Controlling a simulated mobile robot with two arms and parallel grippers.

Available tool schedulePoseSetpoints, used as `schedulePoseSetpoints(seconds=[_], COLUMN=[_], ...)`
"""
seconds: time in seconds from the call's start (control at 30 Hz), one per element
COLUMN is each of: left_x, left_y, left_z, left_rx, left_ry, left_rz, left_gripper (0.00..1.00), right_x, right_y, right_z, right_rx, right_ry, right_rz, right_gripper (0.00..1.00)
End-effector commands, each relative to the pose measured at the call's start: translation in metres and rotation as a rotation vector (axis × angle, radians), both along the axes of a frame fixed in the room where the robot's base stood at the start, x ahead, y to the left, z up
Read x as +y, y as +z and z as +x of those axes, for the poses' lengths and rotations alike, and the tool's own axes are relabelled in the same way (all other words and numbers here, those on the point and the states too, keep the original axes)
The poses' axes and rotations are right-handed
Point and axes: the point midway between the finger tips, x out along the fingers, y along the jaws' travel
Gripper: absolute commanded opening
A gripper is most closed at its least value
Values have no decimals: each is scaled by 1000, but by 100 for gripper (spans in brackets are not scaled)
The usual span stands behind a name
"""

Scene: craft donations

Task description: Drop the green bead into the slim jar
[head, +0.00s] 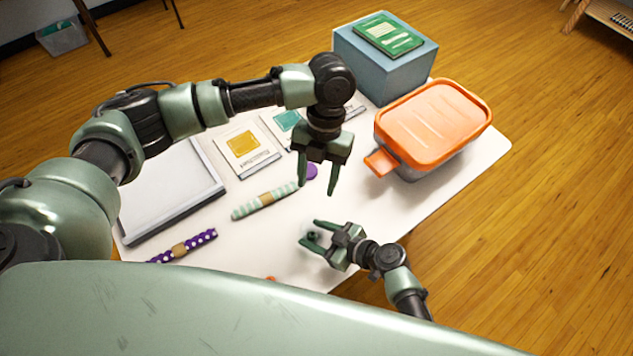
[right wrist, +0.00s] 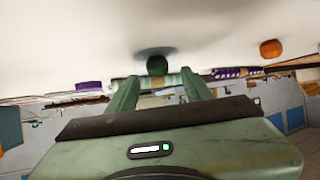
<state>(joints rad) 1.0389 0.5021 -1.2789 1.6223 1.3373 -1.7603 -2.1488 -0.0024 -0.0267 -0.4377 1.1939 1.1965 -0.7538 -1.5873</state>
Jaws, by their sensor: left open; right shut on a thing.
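The small dark green bead (head: 312,237) is at the white table's near part, at the fingers of my right gripper (head: 312,234). In the right wrist view the bead (right wrist: 157,65) shows at the fingertips, with a dark shadow behind it. My right gripper is shut on it, low over the table, though the fingers look well spread. My left gripper (head: 317,187) is open and empty, pointing down above the table, higher than the right one. I see no slim jar in either view.
An orange-lidded container (head: 432,122) stands at the right, and a blue-grey box (head: 382,68) with a green booklet stands behind it.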

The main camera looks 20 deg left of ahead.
Motion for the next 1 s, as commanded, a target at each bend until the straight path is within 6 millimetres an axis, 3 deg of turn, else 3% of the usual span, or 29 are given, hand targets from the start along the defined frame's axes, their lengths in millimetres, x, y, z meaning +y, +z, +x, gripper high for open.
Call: schedulePoseSetpoints(seconds=[0.07, 0.1, 0.17, 0.57, 1.0], left_x=[0, 0, 0, 0, 0], left_y=[0, 0, 0, -1, -11], left_z=[0, 0, 0, 0, 0], left_rx=[0, 0, 0, 0, 0], left_ry=[0, 0, 0, 0, 0], left_rz=[0, 0, 0, 0, 0], left_gripper=[49, 49, 49, 49, 49], right_x=[0, 0, 0, -3, -54], right_y=[-1, -1, 0, 1, 27], right_z=[-1, -1, -1, -1, -17], right_rx=[2, 1, 1, -1, -1], right_ry=[0, 1, 1, 0, 1], right_rz=[-1, -1, -1, -1, -2], right_gripper=[28, 59, 75, 76, 76])
